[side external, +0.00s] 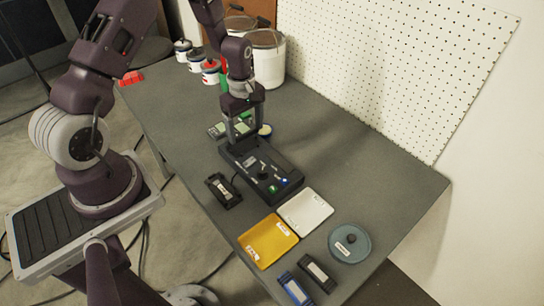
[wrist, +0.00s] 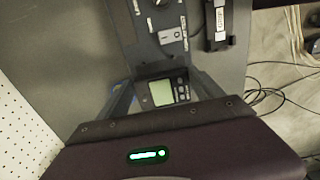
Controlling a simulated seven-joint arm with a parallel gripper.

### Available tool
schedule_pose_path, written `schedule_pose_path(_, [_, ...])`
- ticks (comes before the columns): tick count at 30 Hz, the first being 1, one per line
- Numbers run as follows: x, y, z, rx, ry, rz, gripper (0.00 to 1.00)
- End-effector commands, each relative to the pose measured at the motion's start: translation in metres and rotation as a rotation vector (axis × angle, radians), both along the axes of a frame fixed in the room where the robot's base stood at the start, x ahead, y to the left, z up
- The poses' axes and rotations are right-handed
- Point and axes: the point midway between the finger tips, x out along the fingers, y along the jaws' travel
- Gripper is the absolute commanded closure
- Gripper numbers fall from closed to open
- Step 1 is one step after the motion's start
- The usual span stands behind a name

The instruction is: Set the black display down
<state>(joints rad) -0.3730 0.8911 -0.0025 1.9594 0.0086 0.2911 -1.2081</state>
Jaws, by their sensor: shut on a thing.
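The black display (wrist: 181,86), a small black unit with a pale green screen, sits between the fingers of my gripper (wrist: 165,88) in the wrist view. The gripper is shut on it. In the side external view my gripper (side external: 240,134) points down at the far end of a black control panel (side external: 262,172). The display is hard to make out there behind the fingers. Whether its underside touches the panel cannot be told. The panel also shows in the wrist view (wrist: 150,45), with knobs and a switch, just beyond the display.
A black holder (side external: 222,190) lies left of the panel. A yellow tray (side external: 267,241), a white tray (side external: 305,211), a round blue-grey dish (side external: 350,243) and blue and black pieces (side external: 296,288) lie nearer the front. Cans (side external: 210,72) stand behind; a pegboard (side external: 400,70) borders the right.

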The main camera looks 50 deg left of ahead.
Motion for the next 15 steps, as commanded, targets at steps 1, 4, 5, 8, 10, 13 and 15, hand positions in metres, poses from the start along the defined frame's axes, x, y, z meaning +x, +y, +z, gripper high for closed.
schedule_pose_path(1, [0.002,-0.004,0.0,0.0,0.0,-0.003,0.87])
schedule_pose_path(4, [0.009,-0.026,0.001,0.001,-0.001,-0.008,0.87])
schedule_pose_path(5, [0.012,-0.036,0.002,0.002,-0.001,-0.009,0.87])
schedule_pose_path(8, [0.021,-0.08,0.005,0.003,0.0,-0.012,0.87])
schedule_pose_path(10, [0.025,-0.116,0.007,0.005,0.0,-0.014,0.87])
schedule_pose_path(13, [0.024,-0.172,0.01,0.004,-0.001,-0.013,0.87])
schedule_pose_path(15, [0.019,-0.209,0.013,0.004,0.0,-0.011,0.87])
